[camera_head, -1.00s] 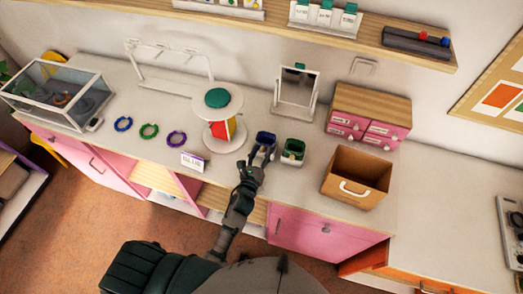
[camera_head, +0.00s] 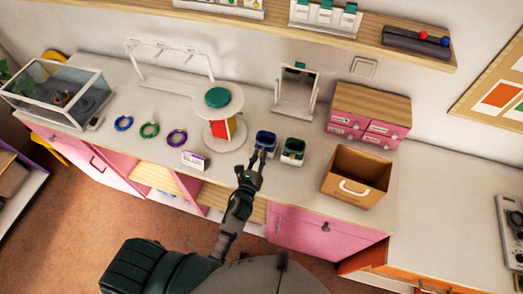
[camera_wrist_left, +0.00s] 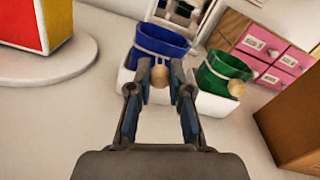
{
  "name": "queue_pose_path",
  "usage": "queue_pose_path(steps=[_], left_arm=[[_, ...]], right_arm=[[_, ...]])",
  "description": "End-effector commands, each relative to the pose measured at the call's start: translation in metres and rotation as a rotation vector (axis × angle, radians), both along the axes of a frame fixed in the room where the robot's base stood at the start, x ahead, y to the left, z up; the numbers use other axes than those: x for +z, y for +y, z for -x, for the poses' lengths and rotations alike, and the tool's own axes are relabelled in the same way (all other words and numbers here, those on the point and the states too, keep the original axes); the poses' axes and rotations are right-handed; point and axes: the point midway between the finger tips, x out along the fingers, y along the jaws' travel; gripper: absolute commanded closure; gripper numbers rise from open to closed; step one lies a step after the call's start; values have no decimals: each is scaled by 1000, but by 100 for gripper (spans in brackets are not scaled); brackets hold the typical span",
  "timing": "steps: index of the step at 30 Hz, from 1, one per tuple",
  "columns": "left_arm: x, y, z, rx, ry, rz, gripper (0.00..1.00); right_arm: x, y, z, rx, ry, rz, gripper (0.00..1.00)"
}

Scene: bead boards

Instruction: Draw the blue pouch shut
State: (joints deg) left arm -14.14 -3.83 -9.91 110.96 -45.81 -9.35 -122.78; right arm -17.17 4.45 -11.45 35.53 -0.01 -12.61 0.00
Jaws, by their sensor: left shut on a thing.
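The blue pouch (camera_head: 265,141) stands in a white holder on the counter. In the left wrist view the blue pouch (camera_wrist_left: 158,46) has a flared rim and a pale cord around its neck. A round wooden bead (camera_wrist_left: 160,76) is at its near side. My left gripper (camera_wrist_left: 160,70) is shut on the bead, with a fingertip on each side, just in front of the pouch. In the head view my left gripper (camera_head: 258,158) reaches in from the counter's front edge. My right gripper is not in view.
A green pouch (camera_head: 292,151) with its own bead stands just right of the blue one. A round carousel (camera_head: 218,98) stands to the left, and an open brown box (camera_head: 357,176) to the right. A sign (camera_head: 194,160) stands near the front edge.

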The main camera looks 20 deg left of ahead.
Motion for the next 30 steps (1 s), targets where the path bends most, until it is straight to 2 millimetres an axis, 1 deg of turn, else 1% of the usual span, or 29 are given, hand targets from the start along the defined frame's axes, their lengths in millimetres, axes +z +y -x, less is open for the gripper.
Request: queue_pose_path(steps=[1, 4, 12, 13, 14, 15, 16, 26, 29, 30], left_arm=[[-1, 0, 8, 0, 5, 0, 100], [-1, 0, 16, 0, 4, 1, 100], [0, 0, 16, -1, 2, 0, 100], [0, 0, 16, -1, 2, 0, 74], [0, 0, 16, -1, 2, 0, 66], [0, 0, 16, -1, 2, 0, 56], [0, 0, 16, -1, 2, 0, 53], [0, 0, 18, 0, 3, 0, 53], [-2, 1, 29, 0, 5, 1, 53], [-2, 1, 36, 0, 5, 3, 53]], right_arm=[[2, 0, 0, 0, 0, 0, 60], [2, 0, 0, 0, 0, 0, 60], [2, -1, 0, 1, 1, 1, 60], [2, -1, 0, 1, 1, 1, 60], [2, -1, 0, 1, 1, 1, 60], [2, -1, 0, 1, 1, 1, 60], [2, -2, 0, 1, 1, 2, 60], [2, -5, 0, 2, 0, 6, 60], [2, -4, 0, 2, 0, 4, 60], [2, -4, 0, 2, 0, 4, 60]])
